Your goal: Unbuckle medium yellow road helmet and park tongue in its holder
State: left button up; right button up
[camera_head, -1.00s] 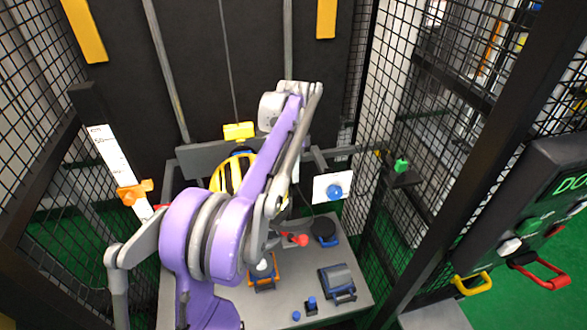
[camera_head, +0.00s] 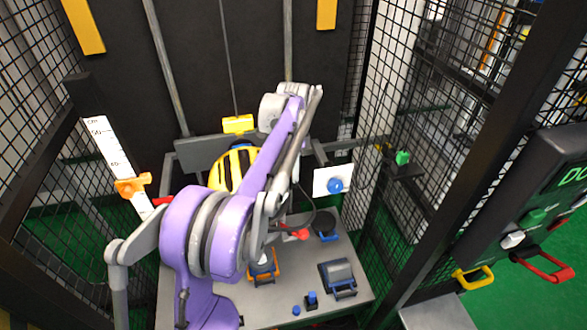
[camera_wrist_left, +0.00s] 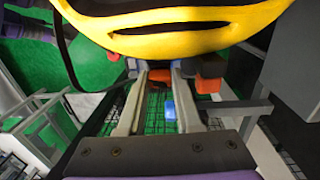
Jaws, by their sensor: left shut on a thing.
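The yellow helmet with dark vents (camera_head: 233,167) hangs at the back, in front of the dark wall; my left arm covers its right part. In the left wrist view its yellow rim (camera_wrist_left: 190,38) fills the top, and a black strap (camera_wrist_left: 64,50) hangs at the left. My left gripper (camera_wrist_left: 160,74) is just below the rim, its fingers shut on a small orange piece (camera_wrist_left: 160,75), which looks like part of the buckle. A second orange-red piece (camera_wrist_left: 208,84) sits beside the right finger. In the head view my left gripper is hidden behind its arm. I cannot make out the tongue holder for certain.
The grey table (camera_head: 280,312) below holds an orange-framed device (camera_head: 264,277), a dark blue-grey device (camera_head: 339,276), a red part (camera_head: 302,235) and small blue pieces (camera_head: 311,299). A white plate with a blue knob (camera_head: 334,185) stands right of my arm. Mesh walls close both sides.

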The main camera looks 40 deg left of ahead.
pick_arm(q)
jog(key=shift+f, duration=0.15)
dwell(0.3)
jog(key=o, duration=1)
jog(key=shift+c, duration=0.2)
notch_tip(320, 180, up, 11)
jog(key=p, duration=0.1)
jog(key=shift+w+a, duration=0.2)
jog(key=shift+w, duration=0.05)
jog(key=shift+f, duration=0.15)
jog(key=s+d+f+n+t, duration=0.35)
jog(key=s+d, duration=0.45)
jog(key=d, duration=0.5)
jog(key=s+d+f+n+t, duration=0.2)
jog(key=s+d+f+n, duration=0.2)
jog(key=s+d+f, duration=0.5)
jog(key=s+f, duration=0.4)
jog(key=s, duration=0.1)
jog(key=shift+s+d, duration=0.15)
jog(key=shift+d, duration=0.15)
